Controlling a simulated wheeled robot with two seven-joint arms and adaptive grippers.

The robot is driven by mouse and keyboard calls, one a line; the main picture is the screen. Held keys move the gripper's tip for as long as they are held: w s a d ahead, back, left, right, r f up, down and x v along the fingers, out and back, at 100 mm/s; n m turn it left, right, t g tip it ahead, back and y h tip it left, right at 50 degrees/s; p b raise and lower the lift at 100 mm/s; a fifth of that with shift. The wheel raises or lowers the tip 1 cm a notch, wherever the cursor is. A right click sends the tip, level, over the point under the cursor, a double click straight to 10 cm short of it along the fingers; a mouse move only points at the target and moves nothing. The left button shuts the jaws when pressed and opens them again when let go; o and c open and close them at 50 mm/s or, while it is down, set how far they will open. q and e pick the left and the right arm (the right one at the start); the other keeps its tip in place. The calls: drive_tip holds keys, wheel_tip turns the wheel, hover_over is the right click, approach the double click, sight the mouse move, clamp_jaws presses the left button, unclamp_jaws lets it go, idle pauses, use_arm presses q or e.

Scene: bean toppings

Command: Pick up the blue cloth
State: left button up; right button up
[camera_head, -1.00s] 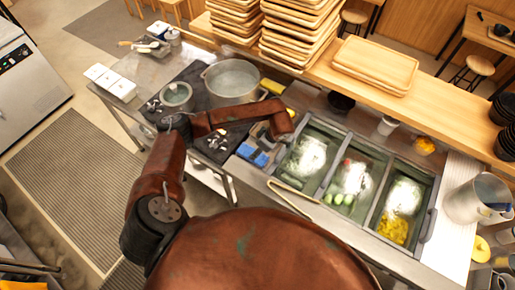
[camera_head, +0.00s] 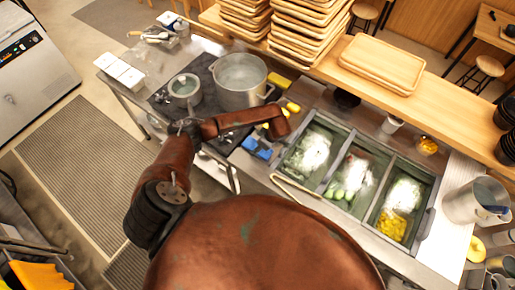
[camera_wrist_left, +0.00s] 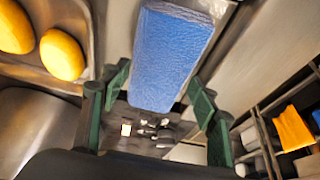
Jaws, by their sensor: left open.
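The blue cloth (camera_head: 264,154) lies on the metal counter left of the food wells, partly hidden by my left wrist in the head view. In the left wrist view the blue cloth (camera_wrist_left: 172,50) is a thick rectangular pad, just ahead of my left gripper (camera_wrist_left: 160,98). The green fingers stand apart, one on each side of its near end, with nothing visibly gripped. I cannot tell whether they touch it. In the head view the left gripper's fingers are hidden beneath the reddish wrist. My right gripper is not in view.
Food wells (camera_head: 352,178) are right of the cloth. A large pot (camera_head: 240,80) and a smaller pot (camera_head: 184,88) stand behind-left. Two yellow rounded objects (camera_wrist_left: 62,53) lie in a metal tray (camera_wrist_left: 38,78). Stacked wooden trays (camera_head: 307,30) stand behind.

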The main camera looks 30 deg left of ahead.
use_arm(q)
drive_tip(key=shift+w+f, duration=0.1)
drive_tip(key=shift+w, duration=0.05)
drive_tip(key=shift+c, duration=2.2)
drive_tip(key=c, duration=0.3)
drive_tip(key=shift+c, duration=0.3)
drive_tip(key=shift+r, duration=0.4)
drive_tip(key=shift+r+b, duration=0.35)
drive_tip(key=shift+b, duration=0.2)
drive_tip(key=shift+r+b, duration=0.45)
drive_tip(key=shift+r, duration=0.25)
drive_tip(key=s+r, duration=0.1)
drive_tip(key=s+d+r+b, duration=0.1)
drive_tip(key=r, duration=0.1)
drive_tip(key=s+d+r, duration=0.1)
drive_tip(key=r, duration=0.1)
drive_tip(key=shift+s, duration=0.25)
drive_tip(key=s+d+r+b, duration=0.3)
drive_tip(key=s+d+r, duration=0.2)
drive_tip(key=s, duration=0.3)
drive_tip(key=shift+s, duration=0.4)
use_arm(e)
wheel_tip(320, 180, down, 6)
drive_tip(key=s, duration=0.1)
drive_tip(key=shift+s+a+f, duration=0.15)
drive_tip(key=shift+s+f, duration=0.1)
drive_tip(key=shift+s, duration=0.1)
use_arm(q)
drive_tip(key=shift+r, duration=0.1)
